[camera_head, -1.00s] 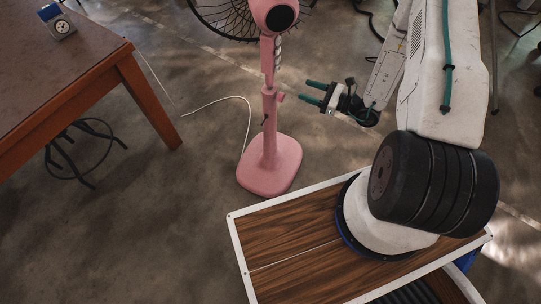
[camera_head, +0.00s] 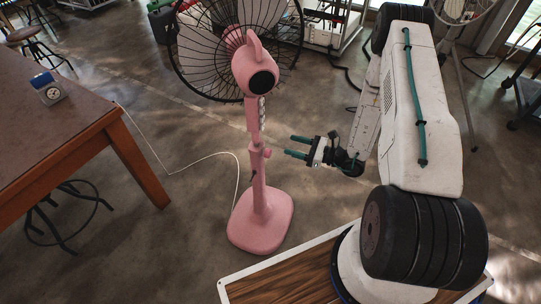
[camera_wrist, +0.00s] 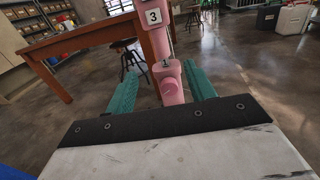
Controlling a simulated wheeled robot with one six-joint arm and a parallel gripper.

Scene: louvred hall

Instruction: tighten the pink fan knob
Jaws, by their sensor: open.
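A pink pedestal fan (camera_head: 256,170) stands on the floor in the middle of the head view, with its motor head and wire cage at the top. Its pink knob (camera_head: 267,152) sticks out from the right side of the pole. The knob (camera_wrist: 171,88) also shows in the wrist view, facing the camera. My gripper (camera_head: 289,147) is to the right of the pole, its green fingers pointing at it at about knob height. In the wrist view, the fingers (camera_wrist: 160,82) are apart, with the knob seen between them. I cannot tell the gap left to the knob.
A wooden table (camera_head: 48,132) with a small blue clock-like device (camera_head: 47,89) stands at the left. A stool (camera_head: 68,215) is under it. A white cord (camera_head: 190,162) runs across the floor to the fan. Open floor lies around the fan base.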

